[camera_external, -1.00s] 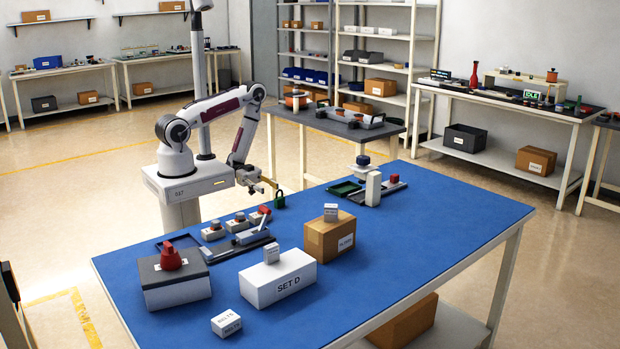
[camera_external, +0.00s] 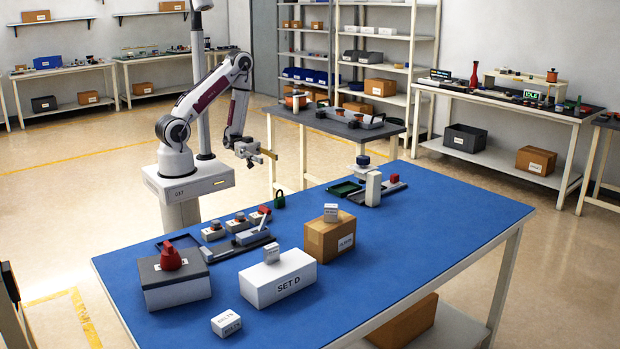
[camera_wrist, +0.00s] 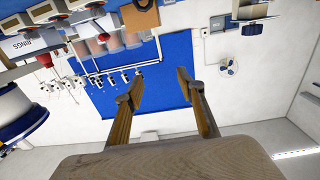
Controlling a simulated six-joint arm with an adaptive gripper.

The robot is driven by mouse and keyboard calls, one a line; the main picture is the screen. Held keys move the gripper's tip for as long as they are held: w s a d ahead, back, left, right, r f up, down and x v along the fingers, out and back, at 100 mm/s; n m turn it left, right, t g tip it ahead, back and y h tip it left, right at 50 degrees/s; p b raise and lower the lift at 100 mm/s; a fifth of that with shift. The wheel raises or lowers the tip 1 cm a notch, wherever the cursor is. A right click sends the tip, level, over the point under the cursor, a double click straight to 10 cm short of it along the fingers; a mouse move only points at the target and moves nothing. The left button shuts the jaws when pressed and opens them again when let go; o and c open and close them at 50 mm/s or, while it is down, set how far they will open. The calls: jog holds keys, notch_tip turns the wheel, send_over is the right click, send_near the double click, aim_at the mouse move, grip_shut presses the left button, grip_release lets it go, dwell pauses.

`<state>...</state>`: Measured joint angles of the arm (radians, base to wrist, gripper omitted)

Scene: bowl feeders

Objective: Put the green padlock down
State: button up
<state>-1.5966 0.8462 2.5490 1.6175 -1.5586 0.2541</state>
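The green padlock (camera_external: 279,200) stands on the left edge of the blue-topped table (camera_external: 440,225) in the external view, just behind the fixture with the red button. My gripper (camera_external: 272,154) is above and slightly left of the padlock, clear of it, with nothing in its fingers. In the wrist view my gripper (camera_wrist: 160,88) shows two tan fingers spread apart with an empty gap between them. The padlock does not show in the wrist view.
Near the padlock are a row of grey fixtures (camera_external: 238,223) and a brown box (camera_external: 327,241). The table's right side is clear.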

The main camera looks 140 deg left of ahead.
jog(key=shift+w+a+n+g+y, duration=1.65)
jog(key=shift+w+a+y, duration=1.1)
jog(key=shift+w, duration=1.4)
jog(key=shift+w+a+n+g+y, duration=1.6)
jog(key=shift+w+a+y, duration=1.15)
jog(key=shift+w, duration=1.4)
jog(key=s+d+n+g+y, duration=0.1)
jog(key=s+d+n+g, duration=0.35)
jog(key=d, duration=0.55)
jog(key=s+d+n+g+y, duration=0.2)
jog(key=s+d+n+g, duration=0.3)
jog(key=d, duration=0.5)
jog(key=shift+n+g, duration=0.4)
jog(key=shift+n, duration=0.2)
jog(key=shift+w+d+f, duration=0.1)
jog(key=shift+w+f, duration=0.1)
jog(key=shift+f, duration=1.45)
jog(key=shift+w+f, duration=0.15)
jog(key=shift+f, duration=1.55)
jog(key=shift+w+d+f, duration=0.1)
jog(key=shift+w+f, duration=0.1)
jog(key=shift+f, duration=1.45)
